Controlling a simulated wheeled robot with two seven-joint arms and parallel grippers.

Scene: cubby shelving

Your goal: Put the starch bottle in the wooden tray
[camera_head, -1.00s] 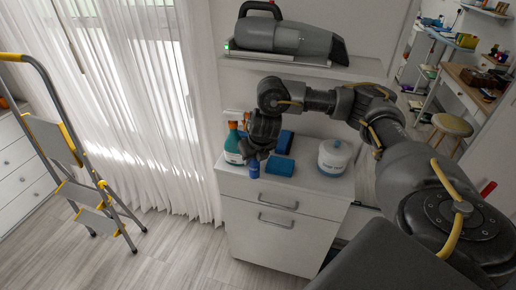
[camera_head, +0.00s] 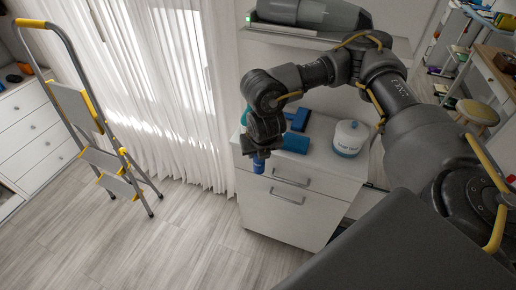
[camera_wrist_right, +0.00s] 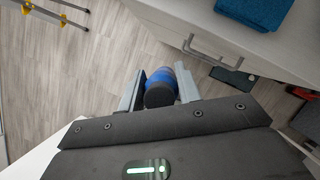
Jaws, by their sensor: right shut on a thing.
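A small blue bottle (camera_head: 258,165), which I take for the starch bottle, hangs below my right gripper (camera_head: 262,150) in the head view, in front of the cabinet's left front edge. In the right wrist view the bottle (camera_wrist_right: 160,80), blue with a dark end facing the camera, sits between the two fingers of the right gripper (camera_wrist_right: 160,92), which are shut on it. Floor shows beyond it. The wooden tray is not seen in either view. My left gripper is not in view.
The white cabinet (camera_head: 290,205) carries blue folded cloths (camera_head: 296,142) and a white tub (camera_head: 349,138). A shelf above holds a grey vacuum (camera_head: 315,14). A stepladder (camera_head: 97,125) stands at left by the curtain (camera_head: 165,90). The floor (camera_head: 170,245) between is clear.

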